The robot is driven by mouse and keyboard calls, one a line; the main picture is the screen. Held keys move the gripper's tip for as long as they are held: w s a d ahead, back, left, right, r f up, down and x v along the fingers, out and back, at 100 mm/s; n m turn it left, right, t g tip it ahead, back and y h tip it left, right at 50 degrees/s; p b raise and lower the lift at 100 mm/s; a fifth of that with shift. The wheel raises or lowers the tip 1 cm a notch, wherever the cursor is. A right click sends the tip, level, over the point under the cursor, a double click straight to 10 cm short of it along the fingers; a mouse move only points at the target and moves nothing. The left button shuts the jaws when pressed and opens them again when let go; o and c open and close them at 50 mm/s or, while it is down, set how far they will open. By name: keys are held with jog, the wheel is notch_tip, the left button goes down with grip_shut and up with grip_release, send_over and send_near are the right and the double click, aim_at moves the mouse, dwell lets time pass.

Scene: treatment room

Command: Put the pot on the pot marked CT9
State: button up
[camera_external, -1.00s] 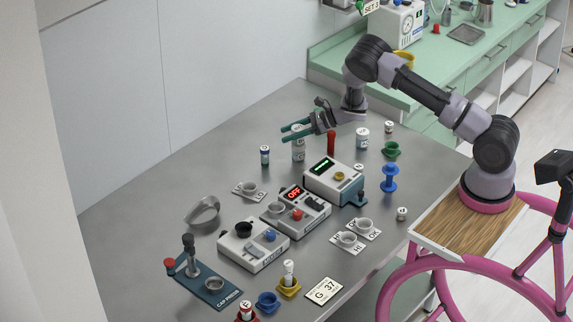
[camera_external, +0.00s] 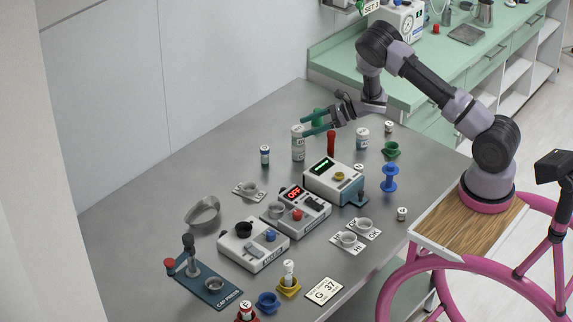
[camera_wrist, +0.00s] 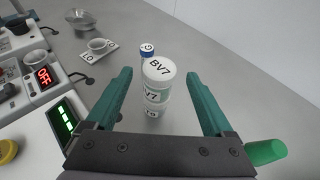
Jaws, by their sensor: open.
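A white pot marked BV7 (camera_wrist: 158,70) stands upright on top of another white pot (camera_wrist: 152,112), whose mark is mostly hidden in the wrist view. In the external view the two form one tall white stack (camera_external: 298,143) on the grey table. I cannot read CT9 on the lower pot. My gripper (camera_external: 305,127) is open and empty, above and to the right of the stack. In the wrist view the fingers lie to either side of the stack in the picture, with clear gaps.
A blue-capped pot (camera_external: 265,155) stands left of the stack, and another white pot (camera_external: 363,138) to the right. A green cylinder (camera_wrist: 265,152) is near my right finger. The table's back left is clear.

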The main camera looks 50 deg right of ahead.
jog(key=s+d+r+m+t+h, duration=0.1)
jog(key=d+r+m+h, duration=0.25)
jog(key=r+m, duration=0.55)
jog(key=s+d+r+m+t+h, duration=0.2)
jog(key=d+r+m+h, duration=0.15)
jog(key=r+m, duration=0.6)
jog(key=s+d+r+m+t+h, duration=0.1)
jog(key=d+r+m+h, duration=0.2)
jog(key=d+r+m, duration=0.55)
jog(key=s+a+r+m+g, duration=0.2)
jog(key=s+a+r+m, duration=0.1)
jog(key=s+r+m, duration=0.3)
jog(key=s+a+r+m+g, duration=0.1)
jog(key=s+a+r+m, duration=0.3)
jog(key=s, duration=0.5)
jog(key=s+a+m+g+y, duration=0.1)
jog(key=s+a+m, duration=0.3)
jog(key=s, duration=0.7)
jog(key=s+a+m+g+y, duration=0.1)
jog(key=s+a+m+g, duration=0.1)
jog(key=s+a+m, duration=0.3)
jog(key=s+m, duration=0.3)
jog(key=s, duration=0.3)
jog(key=shift+a+r+g, duration=0.15)
jog(key=shift+a+g, duration=0.05)
jog(key=shift+g, duration=0.1)
